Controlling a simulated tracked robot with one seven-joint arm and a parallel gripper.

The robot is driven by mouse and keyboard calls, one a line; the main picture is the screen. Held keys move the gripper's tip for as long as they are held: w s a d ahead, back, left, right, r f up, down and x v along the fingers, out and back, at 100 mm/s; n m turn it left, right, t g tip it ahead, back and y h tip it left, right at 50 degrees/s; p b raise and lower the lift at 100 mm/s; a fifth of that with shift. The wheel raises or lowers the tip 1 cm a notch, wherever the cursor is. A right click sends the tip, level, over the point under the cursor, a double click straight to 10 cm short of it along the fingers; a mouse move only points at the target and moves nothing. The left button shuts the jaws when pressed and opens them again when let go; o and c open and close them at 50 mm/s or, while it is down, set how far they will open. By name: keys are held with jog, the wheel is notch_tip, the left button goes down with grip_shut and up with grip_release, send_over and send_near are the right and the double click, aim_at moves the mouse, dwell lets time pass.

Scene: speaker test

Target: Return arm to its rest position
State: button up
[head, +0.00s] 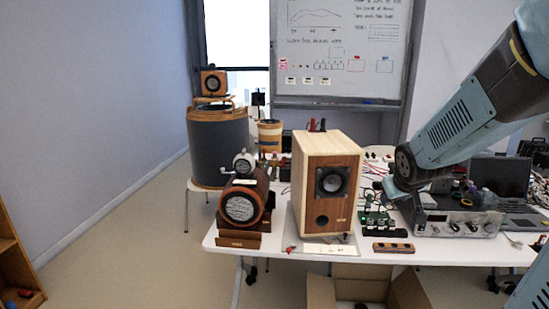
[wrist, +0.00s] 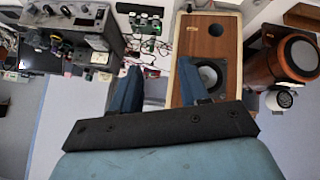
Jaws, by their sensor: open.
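My arm (head: 460,125) reaches in from the upper right of the head view, in front of the right part of the table. My gripper (wrist: 157,82) shows in the wrist view with its two blue fingers apart and nothing between them. The fingers point toward the wooden speaker (wrist: 207,38), which lies beyond them. I cannot make out the gripper in the head view. That speaker (head: 310,190) stands upright on the white table (head: 300,248) in the head view.
A round-fronted brown speaker (head: 242,205) stands left of the wooden one. A grey bench instrument (head: 455,221) and a laptop (head: 505,185) are at the right, near my arm. A dark drum (head: 219,145) stands behind. Open floor (head: 130,240) lies left of the table.

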jog(key=s+a+r+m+g+y, duration=0.1)
jog(key=s+a+r, duration=0.3)
jog(key=s, duration=0.6)
jog(key=s+a+r+g+y, duration=0.1)
jog(key=s+a+r, duration=0.2)
jog(key=s, duration=0.7)
jog(key=shift+a+r+m+g, duration=0.3)
jog(key=shift+a+r+m, duration=0.1)
jog(key=shift+r, duration=0.2)
